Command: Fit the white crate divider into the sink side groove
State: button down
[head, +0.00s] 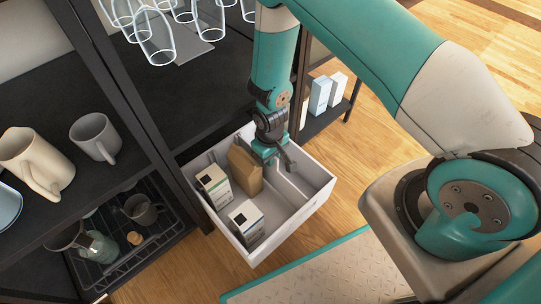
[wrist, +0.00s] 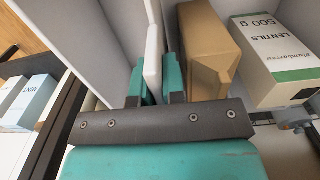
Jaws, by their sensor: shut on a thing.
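The white crate (head: 311,205) sits pulled out from the dark shelving, its open top facing up. My gripper (head: 270,152) is down at the crate's far end. In the wrist view my gripper's green fingers (wrist: 158,78) are shut on the thin white divider (wrist: 153,50), which stands upright between them. A crate wall (wrist: 95,28) is to its left, with a gap, and a brown box (wrist: 206,50) is close on its right. I cannot tell which groove is the sink side one.
In the crate stand the brown box (head: 245,172), a lentils carton (head: 214,187) and another carton (head: 246,222). The crate's right part looks empty. Hanging glasses (head: 155,38), mugs (head: 95,137) and a dish rack (head: 120,240) are at left. White and blue cartons (head: 320,95) stand on a low shelf behind.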

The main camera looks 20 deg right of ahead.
jog(key=shift+f+b, duration=0.3)
jog(key=shift+f, duration=0.3)
jog(key=c, duration=1.1)
grip_release()
notch_tip(320, 180, up, 17)
jog(key=p, duration=0.6)
jog(key=shift+r, duration=0.2)
